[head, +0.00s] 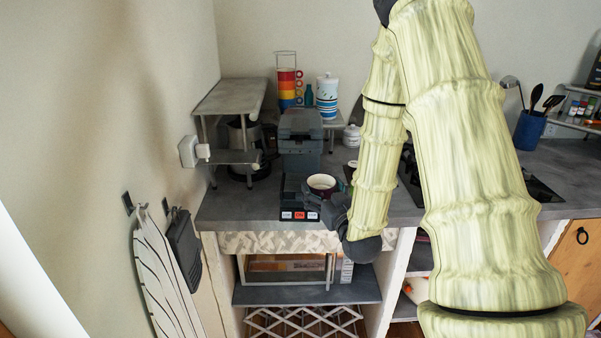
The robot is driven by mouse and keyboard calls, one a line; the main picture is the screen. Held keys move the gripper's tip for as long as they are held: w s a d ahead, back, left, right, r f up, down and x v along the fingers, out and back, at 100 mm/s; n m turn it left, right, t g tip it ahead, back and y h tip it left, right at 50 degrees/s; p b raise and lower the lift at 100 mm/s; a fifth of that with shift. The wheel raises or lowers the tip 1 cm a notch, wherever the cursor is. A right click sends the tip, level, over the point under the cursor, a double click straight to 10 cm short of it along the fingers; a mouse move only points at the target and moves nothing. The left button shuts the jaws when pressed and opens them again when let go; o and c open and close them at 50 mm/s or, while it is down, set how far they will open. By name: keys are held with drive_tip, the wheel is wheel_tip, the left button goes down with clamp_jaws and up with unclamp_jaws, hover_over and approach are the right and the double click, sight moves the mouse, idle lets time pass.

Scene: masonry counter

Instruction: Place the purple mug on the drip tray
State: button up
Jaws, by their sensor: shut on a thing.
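The purple mug (322,191) shows a pale rim and a dark purple inside. It is upright at the front of the coffee machine (300,138), over or on its dark base where the drip tray (291,186) lies. I cannot tell whether its bottom touches the tray. My gripper (334,203) is shut on the mug from its lower right side. The fingers are dark and small in this view, and part of the mug's lower body is hidden by them.
A grey shelf (232,97) stands left of the machine. A stack of coloured mugs (289,88) and a striped canister (327,95) stand behind it. The counter's front edge is close below my gripper. A utensil pot (529,131) stands far right.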

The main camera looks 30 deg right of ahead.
drive_tip(key=p+x, duration=0.3)
drive_tip(key=x, duration=1.1)
drive_tip(key=shift+d, duration=0.1)
drive_tip(key=p+x, duration=0.1)
drive_tip(key=x, duration=0.2)
drive_tip(key=shift+w+f+p, duration=0.2)
drive_tip(key=shift+f+p, duration=0.05)
drive_tip(key=shift+p, duration=0.15)
drive_tip(key=shift+s+f, duration=0.1)
drive_tip(key=shift+f, duration=0.45)
drive_tip(key=shift+f, duration=0.2)
drive_tip(key=o, duration=1.1)
drive_tip(key=shift+o, duration=0.2)
drive_tip(key=shift+r, duration=0.2)
